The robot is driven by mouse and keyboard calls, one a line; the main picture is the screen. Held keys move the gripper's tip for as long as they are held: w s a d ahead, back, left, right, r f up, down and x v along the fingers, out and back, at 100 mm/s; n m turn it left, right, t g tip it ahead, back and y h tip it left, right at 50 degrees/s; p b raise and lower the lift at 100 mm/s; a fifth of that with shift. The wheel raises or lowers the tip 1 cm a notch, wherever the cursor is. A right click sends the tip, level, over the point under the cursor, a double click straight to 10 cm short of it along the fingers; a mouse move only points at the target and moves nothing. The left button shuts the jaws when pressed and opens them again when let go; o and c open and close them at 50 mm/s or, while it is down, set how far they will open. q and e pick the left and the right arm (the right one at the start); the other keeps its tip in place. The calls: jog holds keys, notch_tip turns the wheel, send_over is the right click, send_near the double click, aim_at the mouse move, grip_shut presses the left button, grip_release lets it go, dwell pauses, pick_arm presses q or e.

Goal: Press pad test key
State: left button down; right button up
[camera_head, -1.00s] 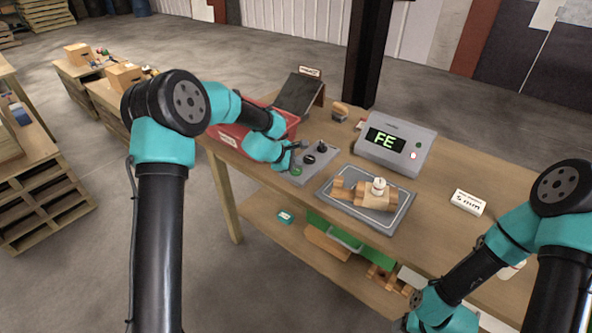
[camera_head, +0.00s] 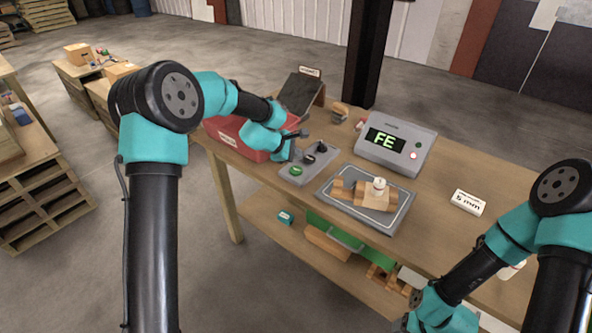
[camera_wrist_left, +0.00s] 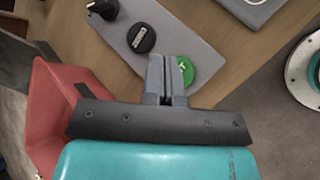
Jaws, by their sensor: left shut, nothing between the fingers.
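The control panel (camera_head: 308,166) is a grey plate on the table. It carries a green key (camera_head: 295,171) and two black knobs, one in the middle (camera_head: 309,159) and one at the far end (camera_head: 322,147). My left gripper (camera_head: 292,154) is shut and empty, raised over the panel near the green key. In the left wrist view the closed fingers (camera_wrist_left: 167,72) partly cover the green key (camera_wrist_left: 186,72); whether they touch it is not clear there. The head view shows the key uncovered. My right arm is at lower right, its fingertips not visible.
A grey detector box (camera_head: 395,145) reads "FE" in green and has a lit red spot. A grey pad (camera_head: 337,200) holds wooden pieces and a white-topped item (camera_head: 379,184). A red bin (camera_head: 225,128) stands behind my left arm. A "5 mm" block (camera_head: 467,202) lies at right.

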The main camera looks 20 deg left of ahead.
pick_arm(q)
jog(key=shift+r, duration=0.95)
